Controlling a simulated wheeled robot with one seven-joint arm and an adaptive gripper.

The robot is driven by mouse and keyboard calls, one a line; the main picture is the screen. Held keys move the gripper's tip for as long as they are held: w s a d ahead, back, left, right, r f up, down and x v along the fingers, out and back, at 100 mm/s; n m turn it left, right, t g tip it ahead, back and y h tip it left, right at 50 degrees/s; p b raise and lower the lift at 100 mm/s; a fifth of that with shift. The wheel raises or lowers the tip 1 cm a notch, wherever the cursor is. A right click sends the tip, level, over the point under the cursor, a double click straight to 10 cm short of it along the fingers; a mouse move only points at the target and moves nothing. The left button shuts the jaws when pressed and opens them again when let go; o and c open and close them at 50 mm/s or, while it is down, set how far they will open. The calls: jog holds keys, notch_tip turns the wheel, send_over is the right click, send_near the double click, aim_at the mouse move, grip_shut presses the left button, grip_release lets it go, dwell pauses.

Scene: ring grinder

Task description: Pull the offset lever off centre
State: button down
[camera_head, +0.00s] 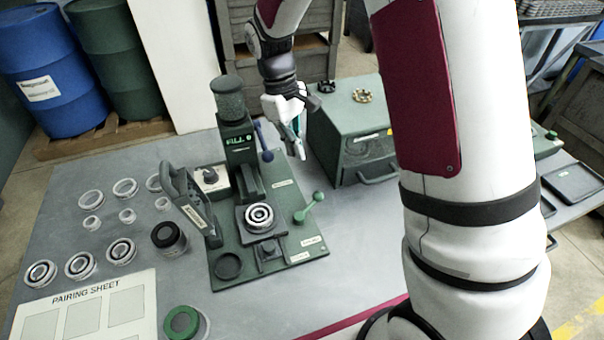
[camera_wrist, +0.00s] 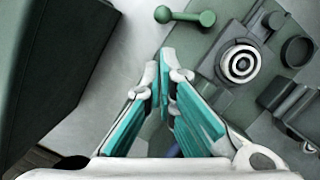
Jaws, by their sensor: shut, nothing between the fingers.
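The grinder (camera_head: 268,230) is a green base plate with a column and a lit display, standing on the grey table. A green lever with ball ends (camera_head: 309,206) sits at its right edge; it also shows at the top of the wrist view (camera_wrist: 185,17). A blue-knobbed lever (camera_head: 264,143) sticks up beside the column. The labels are too small to tell which is the offset lever. A ring (camera_head: 259,215) lies on the grinder's stage, also in the wrist view (camera_wrist: 240,64). My gripper (camera_head: 299,151) is shut and empty, above and behind the green lever, apart from it.
A green box with a handle (camera_head: 352,130) stands right of the grinder, close to my gripper. Several rings and a pairing sheet (camera_head: 88,312) lie left. Table between grinder and my arm is clear.

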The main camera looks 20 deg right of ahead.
aim_at(309, 207)
jog(key=shift+w+f, duration=0.25)
jog(key=shift+f, duration=0.35)
jog(key=p+x, duration=0.1)
jog(key=x, duration=0.9)
jog(key=shift+s+d+p, duration=0.1)
jog(key=shift+p, duration=0.25)
jog(key=shift+s+d+m, duration=0.3)
jog(key=shift+d+m, duration=0.2)
jog(key=shift+m, duration=0.2)
jog(key=shift+s+d+m+g, duration=0.15)
jog(key=shift+d+m+g, duration=0.05)
jog(key=shift+m+g, duration=0.1)
jog(key=shift+s+d+m+y, duration=0.4)
jog(key=shift+s+d+m, duration=0.25)
jog(key=shift+m, duration=0.55)
jog(key=shift+s+d, duration=0.35)
jog(key=shift+s, duration=0.15)
jog(key=shift+p, duration=0.3)
